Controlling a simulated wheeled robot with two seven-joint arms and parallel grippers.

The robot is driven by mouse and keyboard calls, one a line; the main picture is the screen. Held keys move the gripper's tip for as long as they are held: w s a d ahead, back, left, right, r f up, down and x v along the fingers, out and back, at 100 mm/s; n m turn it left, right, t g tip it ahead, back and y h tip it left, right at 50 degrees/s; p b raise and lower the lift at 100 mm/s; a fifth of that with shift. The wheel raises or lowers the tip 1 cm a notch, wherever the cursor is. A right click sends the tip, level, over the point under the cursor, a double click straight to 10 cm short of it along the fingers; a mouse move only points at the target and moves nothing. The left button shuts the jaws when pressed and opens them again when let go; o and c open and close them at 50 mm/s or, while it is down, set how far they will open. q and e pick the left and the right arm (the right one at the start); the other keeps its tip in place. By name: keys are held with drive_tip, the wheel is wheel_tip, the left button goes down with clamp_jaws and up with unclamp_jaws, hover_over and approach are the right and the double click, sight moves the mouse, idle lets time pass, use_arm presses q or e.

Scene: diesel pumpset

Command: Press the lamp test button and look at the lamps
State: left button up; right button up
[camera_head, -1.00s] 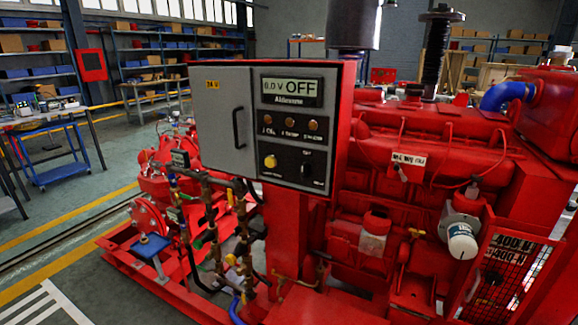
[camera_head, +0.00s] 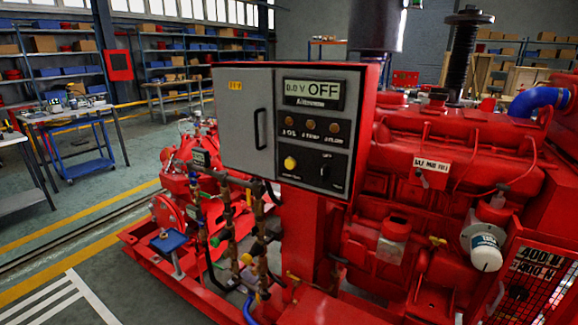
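The control panel (camera_head: 262,159) is a grey door and black face on a red cabinet, upright in the middle of the view. Its display (camera_head: 314,94) reads 0.0 V and OFF. Below it is a row of three lamps (camera_head: 310,125), dull amber-brown and not visibly lit. A yellow round button (camera_head: 290,163) sits at the lower left of the black face, with small lettering under it that I cannot read. A black rotary switch (camera_head: 325,171) sits to its right. Neither of my grippers is in view.
The red diesel engine (camera_head: 440,160) fills the right side, with a mesh guard (camera_head: 535,285) at lower right. Pipes and valves (camera_head: 235,230) stand below the panel at left. A workbench (camera_head: 70,115) and blue cart (camera_head: 80,155) stand far left. The floor at lower left is clear.

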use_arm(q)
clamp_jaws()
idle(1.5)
